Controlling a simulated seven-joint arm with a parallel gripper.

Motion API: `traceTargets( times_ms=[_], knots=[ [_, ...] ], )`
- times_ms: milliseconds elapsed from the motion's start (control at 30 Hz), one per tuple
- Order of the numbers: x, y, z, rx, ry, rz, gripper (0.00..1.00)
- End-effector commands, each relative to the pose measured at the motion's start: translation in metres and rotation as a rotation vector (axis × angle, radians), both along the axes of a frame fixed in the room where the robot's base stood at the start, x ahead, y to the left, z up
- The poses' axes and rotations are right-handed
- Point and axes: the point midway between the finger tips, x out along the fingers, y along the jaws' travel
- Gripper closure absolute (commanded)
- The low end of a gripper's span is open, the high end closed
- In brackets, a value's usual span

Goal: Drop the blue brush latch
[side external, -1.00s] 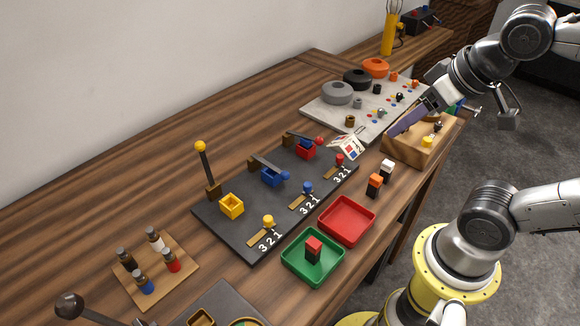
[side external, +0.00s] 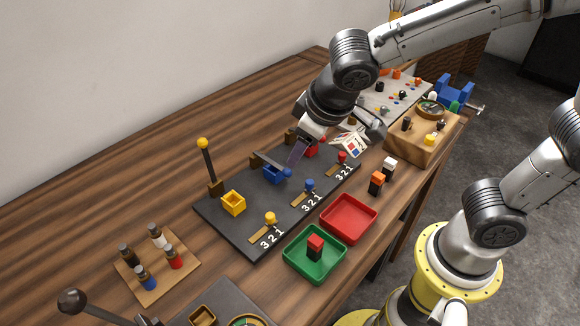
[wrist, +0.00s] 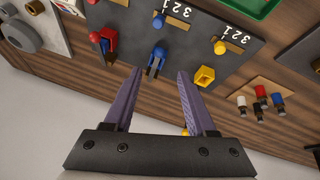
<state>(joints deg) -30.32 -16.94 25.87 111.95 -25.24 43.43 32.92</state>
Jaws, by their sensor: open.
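The blue brush latch (side external: 287,173) is a dark lever with a blue ball end, on the dark board. It lies low, across or just beside the blue box (side external: 272,176); contact is unclear. In the wrist view the blue latch (wrist: 157,54) shows just beyond and between the fingertips. My gripper (side external: 292,165) is open and empty, pointing down close to the blue latch. In the wrist view the two purple fingers of my gripper (wrist: 160,72) are spread apart. The gripper partly hides the red latch and red box in the side view.
The yellow latch (side external: 203,144) stands upright behind its yellow box (side external: 233,203). Colored knobs on numbered strips line the board's front. A red tray (side external: 349,218) and green tray (side external: 314,254) stand in front. A bottle rack (side external: 157,267) is at left.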

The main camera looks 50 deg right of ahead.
Motion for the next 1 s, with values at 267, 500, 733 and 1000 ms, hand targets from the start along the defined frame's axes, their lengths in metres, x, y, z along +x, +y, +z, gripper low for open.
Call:
traceTargets(
  times_ms=[267, 500, 733, 1000],
  knots=[
    [0.022, -0.007, -0.052, -0.003, 0.005, -0.002, 0.44],
    [0.036, -0.01, -0.081, -0.001, 0.003, -0.001, 0.44],
    [0.04, -0.01, -0.09, 0.001, 0.001, -0.001, 0.44],
    [0.04, -0.01, -0.089, 0.001, 0.001, -0.001, 0.53]
  ],
)
